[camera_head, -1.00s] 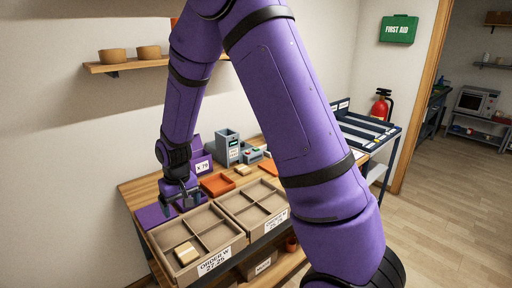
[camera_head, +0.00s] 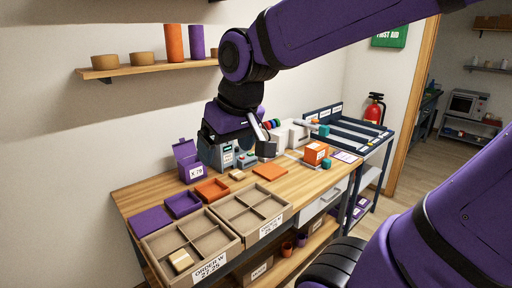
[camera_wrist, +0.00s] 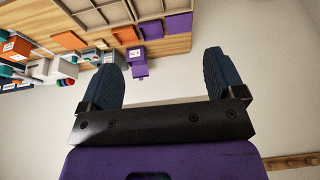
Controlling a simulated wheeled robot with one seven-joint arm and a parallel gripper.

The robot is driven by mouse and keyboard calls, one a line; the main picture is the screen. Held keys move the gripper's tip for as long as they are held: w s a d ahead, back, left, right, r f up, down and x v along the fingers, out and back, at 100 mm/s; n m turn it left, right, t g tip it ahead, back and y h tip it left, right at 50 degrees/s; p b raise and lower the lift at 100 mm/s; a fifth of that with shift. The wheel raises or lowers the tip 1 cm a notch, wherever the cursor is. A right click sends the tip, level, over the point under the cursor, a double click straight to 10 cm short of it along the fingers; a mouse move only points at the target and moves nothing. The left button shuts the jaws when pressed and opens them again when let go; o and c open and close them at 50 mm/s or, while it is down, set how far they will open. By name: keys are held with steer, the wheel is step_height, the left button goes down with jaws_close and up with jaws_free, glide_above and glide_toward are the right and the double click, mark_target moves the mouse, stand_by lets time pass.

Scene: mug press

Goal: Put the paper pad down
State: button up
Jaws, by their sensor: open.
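A tan block (camera_head: 180,260), perhaps the paper pad, lies in a near compartment of the left cardboard divided box (camera_head: 234,247). A smaller tan block (camera_head: 237,175) lies on the wooden table; I cannot tell for sure which is the pad. My gripper (camera_head: 264,140) is raised above the back of the table, well apart from both blocks. In the wrist view its two dark fingers (camera_wrist: 160,80) are wide apart with nothing between them.
A second divided box (camera_head: 286,205) stands right of the first. Purple (camera_head: 150,220) and orange (camera_head: 270,171) flat pieces, trays, a purple carton (camera_head: 188,165) and a grey machine (camera_head: 222,155) stand behind. A wall shelf (camera_head: 130,70) hangs at upper left.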

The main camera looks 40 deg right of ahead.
steer(key=s+r, duration=0.1)
steer(key=s, duration=0.6)
steer(key=shift+s+d+r+t, duration=0.2)
steer(key=shift+d+r+t, duration=0.2)
